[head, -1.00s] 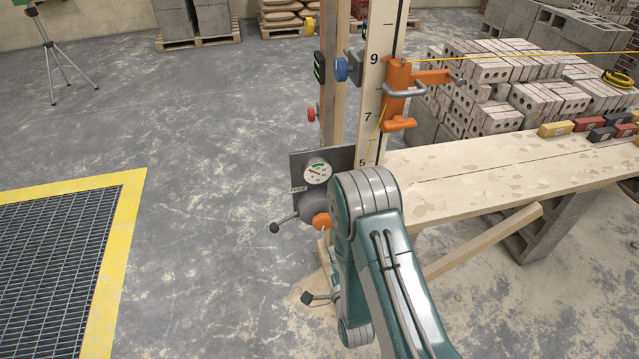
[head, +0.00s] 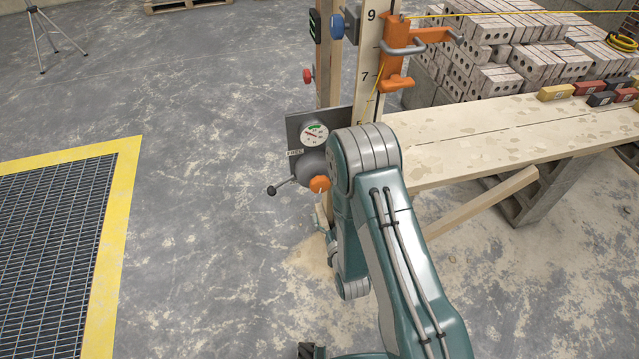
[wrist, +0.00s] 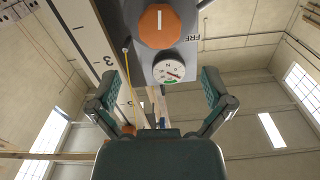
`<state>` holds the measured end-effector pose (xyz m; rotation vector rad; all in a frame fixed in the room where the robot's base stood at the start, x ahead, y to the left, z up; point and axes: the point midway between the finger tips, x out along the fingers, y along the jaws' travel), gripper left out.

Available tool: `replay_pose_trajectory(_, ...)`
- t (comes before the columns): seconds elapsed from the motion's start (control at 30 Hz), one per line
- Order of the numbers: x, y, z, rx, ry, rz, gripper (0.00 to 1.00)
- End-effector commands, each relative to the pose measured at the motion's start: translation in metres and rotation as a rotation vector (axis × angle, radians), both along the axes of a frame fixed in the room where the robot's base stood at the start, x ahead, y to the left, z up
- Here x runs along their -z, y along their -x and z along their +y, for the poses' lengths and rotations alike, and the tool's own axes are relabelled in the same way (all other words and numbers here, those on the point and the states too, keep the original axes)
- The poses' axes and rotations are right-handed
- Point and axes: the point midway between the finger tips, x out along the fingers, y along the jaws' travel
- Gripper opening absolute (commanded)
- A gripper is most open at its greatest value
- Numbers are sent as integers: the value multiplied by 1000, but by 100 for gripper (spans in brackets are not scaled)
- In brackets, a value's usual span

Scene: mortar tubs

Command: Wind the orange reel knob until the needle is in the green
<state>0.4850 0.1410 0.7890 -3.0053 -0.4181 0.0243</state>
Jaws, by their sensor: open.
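The orange reel knob (head: 319,184) is on the grey reel housing, below a round white gauge (head: 314,133) on a grey plate. In the wrist view the knob (wrist: 158,26), with a white line across it, is at the top and the gauge (wrist: 168,70) is upside down below it. The gauge has a small green band; its red needle appears outside the green, though the dial is small. My gripper (wrist: 159,75) is open and empty, fingers apart, a little short of the knob. In the head view my arm hides much of the area right of the knob.
A black-tipped crank lever (head: 272,190) sticks out left of the housing. The numbered staff (head: 368,70) with an orange bracket (head: 398,70) stands above. A plank bench (head: 480,135) lies right, a yellow-edged floor grate (head: 110,220) left. Floor between is clear.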

Motion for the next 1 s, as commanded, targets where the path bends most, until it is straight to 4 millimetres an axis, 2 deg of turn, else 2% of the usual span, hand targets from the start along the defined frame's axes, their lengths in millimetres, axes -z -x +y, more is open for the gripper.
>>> replay_pose_trajectory(0.1, 0, -1, 0, 0, 84, -24, 100)
replay_pose_trajectory(0.27, 0, -10, 3, 0, 101, -31, 100)
replay_pose_trajectory(0.7, -1, -83, 23, 0, 99, -30, 100)
replay_pose_trajectory(0.83, -1, -98, 28, 0, 99, -30, 100)
replay_pose_trajectory(1.0, 0, -105, 30, 0, 99, -28, 100)
